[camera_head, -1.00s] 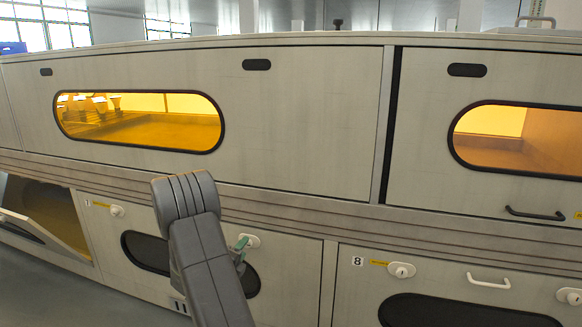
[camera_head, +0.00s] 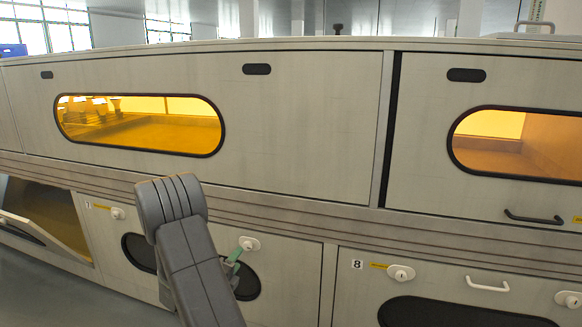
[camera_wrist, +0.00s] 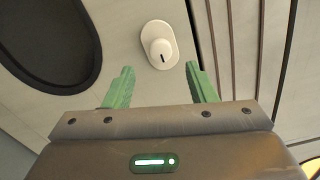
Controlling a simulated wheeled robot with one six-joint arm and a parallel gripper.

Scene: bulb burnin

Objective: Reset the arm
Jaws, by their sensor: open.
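My gripper (camera_wrist: 158,88) is open, its two green fingers spread apart with nothing between them in the wrist view. A white knob (camera_wrist: 160,50) on an oval plate sits on the cabinet panel just beyond the fingertips, apart from them. In the head view my grey arm rises in front of the lower cabinet and hides part of it. One green finger of my gripper (camera_head: 234,262) shows beside the arm, just below the white knob (camera_head: 249,244). The rest of the gripper is hidden behind the arm.
Upper panels carry amber oval windows (camera_head: 140,125). The lower door marked 8 has a white knob (camera_head: 401,274) and a white handle (camera_head: 488,285). A tilted-open flap (camera_head: 22,226) is at the lower left. A black handle (camera_head: 534,217) sticks out at right.

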